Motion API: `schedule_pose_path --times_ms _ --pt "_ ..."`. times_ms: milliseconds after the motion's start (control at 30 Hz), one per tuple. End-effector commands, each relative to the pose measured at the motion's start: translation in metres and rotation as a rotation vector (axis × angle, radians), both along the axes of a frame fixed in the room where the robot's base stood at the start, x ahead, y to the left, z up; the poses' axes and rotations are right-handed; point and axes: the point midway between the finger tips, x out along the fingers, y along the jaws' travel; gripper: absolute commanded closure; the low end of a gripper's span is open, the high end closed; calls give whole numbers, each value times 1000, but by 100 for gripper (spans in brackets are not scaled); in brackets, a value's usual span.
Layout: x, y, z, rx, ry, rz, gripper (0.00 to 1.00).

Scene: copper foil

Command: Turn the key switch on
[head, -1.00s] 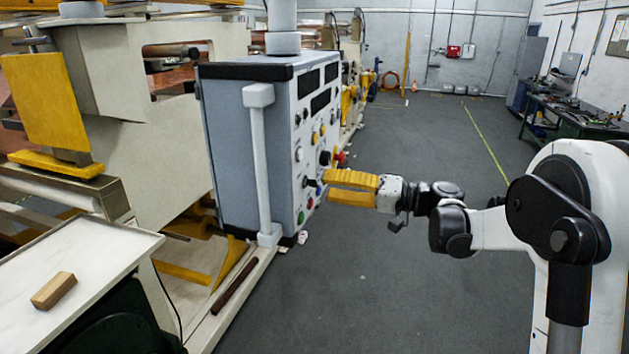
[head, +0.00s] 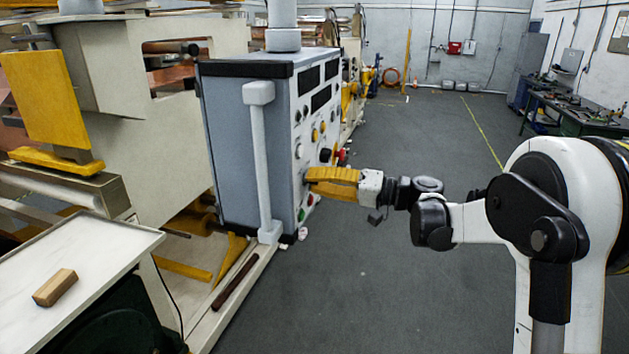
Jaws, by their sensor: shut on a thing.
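The control box (head: 235,125) stands left of centre, a grey-blue cabinet with a white button face turned to the right. My gripper (head: 309,180) reaches it from the right, its yellow fingers level and their tips at the lower part of the face. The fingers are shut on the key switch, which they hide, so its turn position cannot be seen. A black knob (head: 325,155) and a red mushroom button (head: 342,156) sit just above the fingers.
A white vertical handle (head: 262,165) runs along the box's near edge. A wooden block (head: 55,287) lies on a pale tabletop (head: 95,255) at lower left. The beige machine stands behind. The grey floor (head: 400,290) is open to the right; a cluttered workbench (head: 575,112) is at far right.

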Motion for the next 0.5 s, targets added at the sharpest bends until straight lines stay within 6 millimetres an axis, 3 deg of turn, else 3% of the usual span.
schedule_pose_path --times_ms 500 --pt "2 -1 1 72 161 -4 100"
